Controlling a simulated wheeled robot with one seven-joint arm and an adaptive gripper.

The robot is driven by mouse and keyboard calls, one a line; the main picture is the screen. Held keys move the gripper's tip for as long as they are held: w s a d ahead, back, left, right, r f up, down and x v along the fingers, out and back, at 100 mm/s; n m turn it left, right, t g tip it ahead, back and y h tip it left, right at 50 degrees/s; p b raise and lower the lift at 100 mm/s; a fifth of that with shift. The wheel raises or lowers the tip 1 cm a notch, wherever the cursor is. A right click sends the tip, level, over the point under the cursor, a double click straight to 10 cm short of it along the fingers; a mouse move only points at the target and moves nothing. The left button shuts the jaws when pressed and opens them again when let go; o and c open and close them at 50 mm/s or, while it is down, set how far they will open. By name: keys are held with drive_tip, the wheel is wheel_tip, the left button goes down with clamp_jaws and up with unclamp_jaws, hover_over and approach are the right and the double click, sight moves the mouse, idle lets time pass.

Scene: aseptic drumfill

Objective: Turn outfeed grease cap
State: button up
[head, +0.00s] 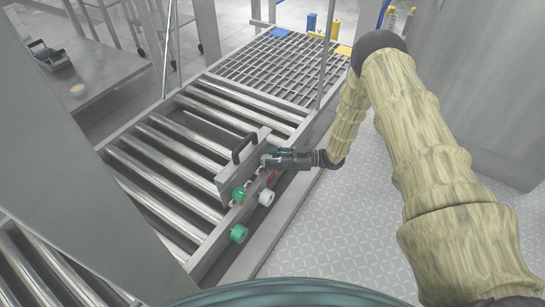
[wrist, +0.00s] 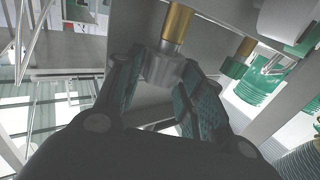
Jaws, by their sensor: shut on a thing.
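My gripper (head: 268,160) reaches in from the right to the side of the roller conveyor, beside an upright metal plate with a black handle. In the wrist view its green-padded fingers (wrist: 165,90) are closed around a grey metal cap (wrist: 164,68), which I take to be the grease cap. The cap sits on the end of a brass stem (wrist: 177,22). In the head view the cap is hidden by the gripper.
Green knobs (head: 239,234) and a white knob (head: 266,197) stick out close to the gripper on the conveyor's side. The black handle (head: 244,147) stands just left of it. Metal rollers (head: 165,150) lie beyond. The patterned floor (head: 340,225) at the right is clear.

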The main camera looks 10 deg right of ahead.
drive_tip(key=m+t+p, duration=0.1)
drive_tip(key=m+t+h+p, duration=0.1)
drive_tip(key=p, duration=0.1)
drive_tip(key=m+t+p, duration=0.1)
drive_tip(key=t, duration=0.1)
drive_tip(key=shift+s+a+r+h, duration=0.1)
drive_tip(key=shift+s+r+h, duration=0.2)
drive_tip(key=shift+s, duration=0.05)
drive_tip(key=shift+s+a+f+m+t+h+p, duration=0.15)
drive_tip(key=shift+a+m+t+h+p, duration=0.2)
drive_tip(key=shift+m+t+h+p, duration=1.9)
drive_tip(key=shift+s+a+f+m+t+h+p, duration=0.2)
drive_tip(key=shift+m+t+h+p, duration=0.8)
drive_tip(key=shift+m+h, duration=1.5)
drive_tip(key=shift+s+a+r+m+t+h+p, duration=0.15)
drive_tip(key=shift+a+m+t+h+p, duration=0.3)
drive_tip(key=shift+m+t+h+p, duration=2)
drive_tip(key=shift+f+n+g+h+b, duration=0.1)
drive_tip(key=shift+n+g+h+b, duration=0.6)
drive_tip(key=shift+n+h+b, duration=0.25)
drive_tip(key=o, duration=1)
drive_tip(key=shift+d+y, duration=0.1)
drive_tip(key=shift+y, duration=0.25)
